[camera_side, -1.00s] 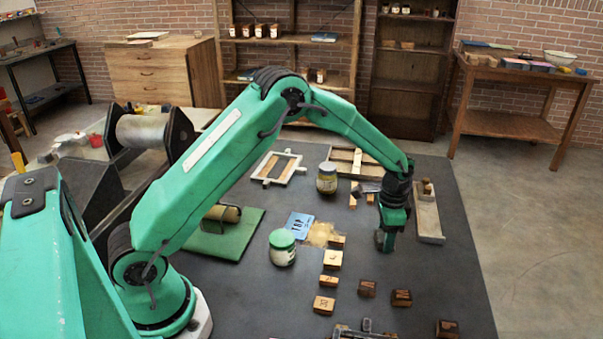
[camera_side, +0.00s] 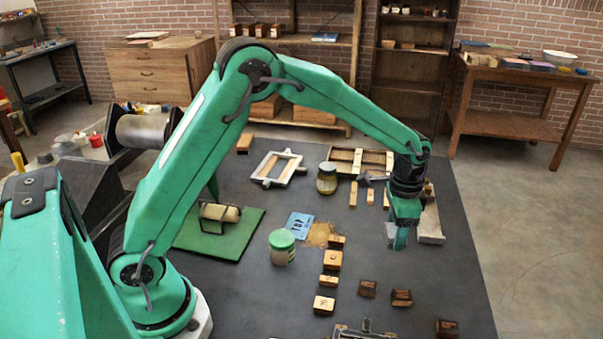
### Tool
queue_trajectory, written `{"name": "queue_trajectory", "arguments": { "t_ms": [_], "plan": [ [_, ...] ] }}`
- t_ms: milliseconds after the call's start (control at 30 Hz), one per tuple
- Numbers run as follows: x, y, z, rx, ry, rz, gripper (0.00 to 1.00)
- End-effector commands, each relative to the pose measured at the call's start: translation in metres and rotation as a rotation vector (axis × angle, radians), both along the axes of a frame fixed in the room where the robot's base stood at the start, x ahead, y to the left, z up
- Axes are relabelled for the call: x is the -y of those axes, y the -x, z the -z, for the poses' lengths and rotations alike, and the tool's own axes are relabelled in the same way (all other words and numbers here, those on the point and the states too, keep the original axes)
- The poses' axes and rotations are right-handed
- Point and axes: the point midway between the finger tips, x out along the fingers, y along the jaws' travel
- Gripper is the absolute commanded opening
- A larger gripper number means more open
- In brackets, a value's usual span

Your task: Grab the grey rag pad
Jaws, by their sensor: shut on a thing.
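My gripper (camera_side: 399,238) points down over the right part of the dark work table (camera_side: 450,285). It is shut on a small grey thing, which I take to be the grey rag pad (camera_side: 391,231). Only a little of the pad shows at the fingertips, and the jaws hide the rest. The pad appears to be just above the table top, but I cannot tell the exact gap.
Several wooden stamp blocks (camera_side: 332,260) lie left and in front of my gripper. A green-lidded jar (camera_side: 282,247) and a yellowish jar (camera_side: 327,178) stand further left. A long pale tray (camera_side: 431,221) lies close on the right. The front right table is mostly clear.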

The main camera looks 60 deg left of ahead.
Motion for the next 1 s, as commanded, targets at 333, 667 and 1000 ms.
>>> {"name": "queue_trajectory", "arguments": {
  "t_ms": [333,667,1000],
  "plan": [
    [0.031,0.023,-0.023,0.0,0.0,0.002,0.34],
    [0.035,0.025,-0.026,0.0,0.0,0.0,0.34],
    [0.035,0.025,-0.026,0.0,0.0,0.0,0.34]
  ]
}}
